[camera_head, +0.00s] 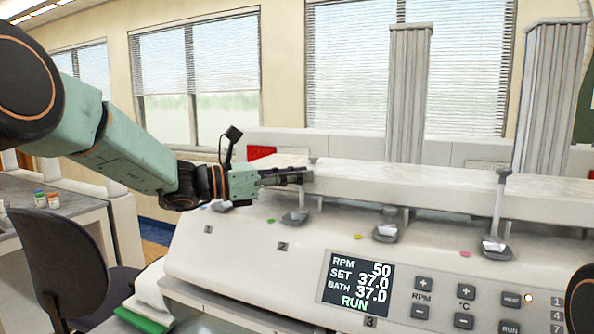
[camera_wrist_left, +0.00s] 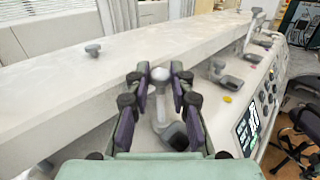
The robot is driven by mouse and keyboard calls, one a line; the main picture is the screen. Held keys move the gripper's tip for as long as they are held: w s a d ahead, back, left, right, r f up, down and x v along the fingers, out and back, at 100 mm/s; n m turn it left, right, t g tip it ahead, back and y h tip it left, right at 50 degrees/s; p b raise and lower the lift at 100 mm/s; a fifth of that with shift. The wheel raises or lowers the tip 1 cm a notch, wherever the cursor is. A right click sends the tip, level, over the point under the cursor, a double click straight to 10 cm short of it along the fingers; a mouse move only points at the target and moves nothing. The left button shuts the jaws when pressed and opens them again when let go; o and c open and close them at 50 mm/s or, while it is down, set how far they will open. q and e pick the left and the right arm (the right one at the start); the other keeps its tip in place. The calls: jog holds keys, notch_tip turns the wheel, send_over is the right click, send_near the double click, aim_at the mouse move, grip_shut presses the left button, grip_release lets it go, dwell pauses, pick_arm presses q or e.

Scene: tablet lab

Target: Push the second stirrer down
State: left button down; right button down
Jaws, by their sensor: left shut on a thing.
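The second stirrer has a round pale knob and shaft (camera_wrist_left: 160,85) between the fingers of my left gripper (camera_head: 308,177), which is shut on it. The fingers also show in the left wrist view (camera_wrist_left: 160,92), on both sides of the shaft. In the head view the stirrer's small grey cup (camera_head: 295,216) sits below the gripper, by the label 2 on the tablet bath's sloping front. In the wrist view a grey cup (camera_wrist_left: 175,135) lies below the fingers. My right gripper is not in view.
The third stirrer's cup (camera_head: 386,232) and the fourth stirrer (camera_head: 497,215) stand to the right along the white machine ledge (camera_head: 440,190). A display (camera_head: 355,284) reads RPM 50. Two ribbed columns rise behind. A dark chair (camera_head: 75,255) stands at lower left.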

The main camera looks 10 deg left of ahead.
pick_arm(q)
jog(key=shift+f, duration=0.45)
jog(key=shift+r, duration=0.1)
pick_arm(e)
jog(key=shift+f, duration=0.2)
pick_arm(q)
jog(key=c, duration=1.5)
grip_release()
jog(key=shift+c, duration=0.2)
jog(key=o, duration=0.4)
jog(key=shift+s+a+r, duration=0.15)
jog(key=shift+a, duration=0.1)
jog(key=shift+c, duration=0.2)
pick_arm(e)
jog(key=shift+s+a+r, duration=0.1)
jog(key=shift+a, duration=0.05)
pick_arm(q)
jog(key=shift+d, duration=0.2)
